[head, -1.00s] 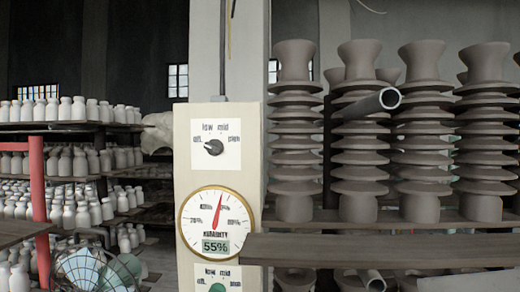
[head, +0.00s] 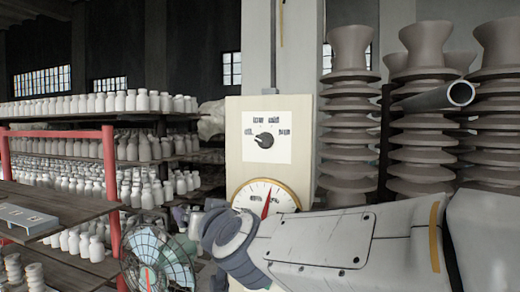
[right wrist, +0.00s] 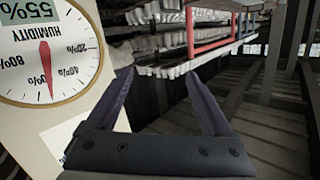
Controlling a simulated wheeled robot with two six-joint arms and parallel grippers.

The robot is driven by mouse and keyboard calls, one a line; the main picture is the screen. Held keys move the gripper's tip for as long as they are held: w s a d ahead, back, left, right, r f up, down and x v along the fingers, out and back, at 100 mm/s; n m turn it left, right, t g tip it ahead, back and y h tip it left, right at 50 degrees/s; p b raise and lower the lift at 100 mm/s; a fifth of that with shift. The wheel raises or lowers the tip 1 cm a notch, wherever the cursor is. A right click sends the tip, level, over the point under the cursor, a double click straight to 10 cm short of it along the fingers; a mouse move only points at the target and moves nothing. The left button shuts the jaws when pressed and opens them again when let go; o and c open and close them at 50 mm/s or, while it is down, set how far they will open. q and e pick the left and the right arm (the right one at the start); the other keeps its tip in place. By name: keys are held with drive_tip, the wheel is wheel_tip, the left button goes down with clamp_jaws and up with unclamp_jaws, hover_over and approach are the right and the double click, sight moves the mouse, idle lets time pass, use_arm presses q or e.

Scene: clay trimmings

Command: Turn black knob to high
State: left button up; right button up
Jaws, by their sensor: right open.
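The black knob (head: 264,140) sits on a white plate (head: 280,153) on a cream post (head: 232,175). Its pointer faces left, toward the off label; low and mid are above and the high label is at right. My right arm crosses the lower right of the head view, its wrist below and in front of the post. The right gripper (right wrist: 158,78) is open and empty in the right wrist view, beside the post. That view is upside down and the knob does not show in it. My left gripper is out of sight.
A round humidity gauge (head: 267,196) is below the knob, partly hidden by my arm; it also shows in the wrist view (right wrist: 55,60). A fan (head: 155,260), red rack post (head: 111,185) and bottle shelves stand left. Stacked clay pieces (head: 348,130) and a pipe (head: 440,97) are right.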

drive_tip(key=w+d+r+m+t+h+p, duration=0.1)
drive_tip(key=w+d+r+m+t+h, duration=0.15)
drive_tip(key=r, duration=0.25)
drive_tip(key=w+d+r+m+t+h, duration=0.1)
drive_tip(key=r+m+t+h, duration=0.15)
drive_tip(key=r, duration=0.35)
drive_tip(key=m+g+h+p, duration=0.2)
drive_tip(key=m+h, duration=0.4)
drive_tip(key=h, duration=0.2)
approach(262, 142)
drive_tip(key=p+x, duration=0.3)
drive_tip(key=x, duration=0.5)
drive_tip(key=shift+w, duration=0.15)
drive_tip(key=shift+w+d, duration=0.15)
drive_tip(key=shift+w, duration=0.25)
drive_tip(key=shift+c, duration=0.3)
clamp_jaws()
